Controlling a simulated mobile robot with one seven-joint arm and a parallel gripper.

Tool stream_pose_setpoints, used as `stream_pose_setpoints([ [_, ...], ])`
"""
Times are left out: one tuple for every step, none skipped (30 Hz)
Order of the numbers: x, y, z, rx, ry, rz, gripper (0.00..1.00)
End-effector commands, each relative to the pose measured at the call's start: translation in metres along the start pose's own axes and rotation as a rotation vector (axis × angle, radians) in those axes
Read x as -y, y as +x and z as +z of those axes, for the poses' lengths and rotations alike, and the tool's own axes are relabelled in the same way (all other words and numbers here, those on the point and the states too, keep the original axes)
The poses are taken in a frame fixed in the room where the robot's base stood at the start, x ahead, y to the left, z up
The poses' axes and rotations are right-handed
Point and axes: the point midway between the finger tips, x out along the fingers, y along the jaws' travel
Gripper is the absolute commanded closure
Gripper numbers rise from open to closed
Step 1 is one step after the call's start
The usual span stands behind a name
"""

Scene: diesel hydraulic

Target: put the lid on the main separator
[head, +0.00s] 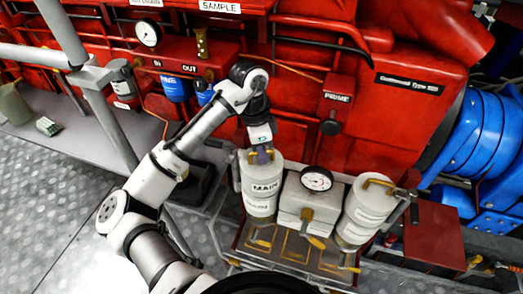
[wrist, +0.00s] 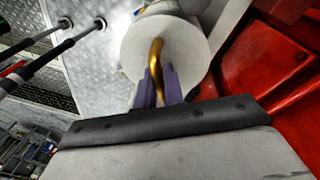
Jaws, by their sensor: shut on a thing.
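The main separator (head: 261,203) is a pale upright cylinder labelled MAIN, standing left of a gauge block in the head view. Its lid (head: 243,158) is a pale round disc at the top of the cylinder. In the wrist view the lid (wrist: 186,42) shows from above with a curved brass handle (wrist: 155,54). My gripper (head: 262,156) is shut on that handle, and its purple fingers (wrist: 159,86) lie on both sides of it in the wrist view. The lid looks in line with the cylinder; I cannot tell whether a gap lies between them.
A grey block with a round gauge (head: 317,179) and a brass valve stands close on the right. Beyond it is a second cylinder (head: 369,208) with a brass handle. The red engine (head: 300,110) with hoses stands close behind. The metal floor is clear at lower left.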

Motion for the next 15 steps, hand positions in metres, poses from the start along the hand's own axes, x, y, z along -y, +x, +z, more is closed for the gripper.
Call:
stream_pose_setpoints([
  [0.0001,0.0008,0.0001,0.0,0.0,0.0,1.0],
  [0.0002,0.0012,0.0001,0.0,0.0,-0.001,1.0],
  [0.0003,0.0018,0.0002,0.0,0.0,-0.001,1.0],
  [0.0004,0.0023,0.0002,0.0,0.0,-0.001,1.0],
  [0.0005,0.0027,0.0003,0.0,0.0,-0.001,1.0],
  [0.0004,0.0022,0.0003,0.0,0.0,-0.001,0.86],
  [0.0004,0.0021,0.0002,0.0,0.0,-0.001,0.82],
  [0.0004,0.0021,0.0002,0.0,0.0,-0.001,0.78],
  [0.0004,0.0022,0.0002,0.0,0.0,-0.001,0.73],
  [0.0004,0.0022,0.0002,0.0,0.0,-0.001,0.69],
  [0.0004,0.0022,0.0003,0.0,0.0,-0.001,0.65],
  [0.0004,0.0023,0.0003,0.0,0.0,-0.001,0.64],
  [0.0004,0.0023,0.0003,0.0,0.0,-0.001,0.64],
  [0.0004,0.0023,0.0003,0.0,0.0,0.0,0.64],
  [0.0004,0.0023,0.0003,0.0,0.0,0.0,0.64],
])
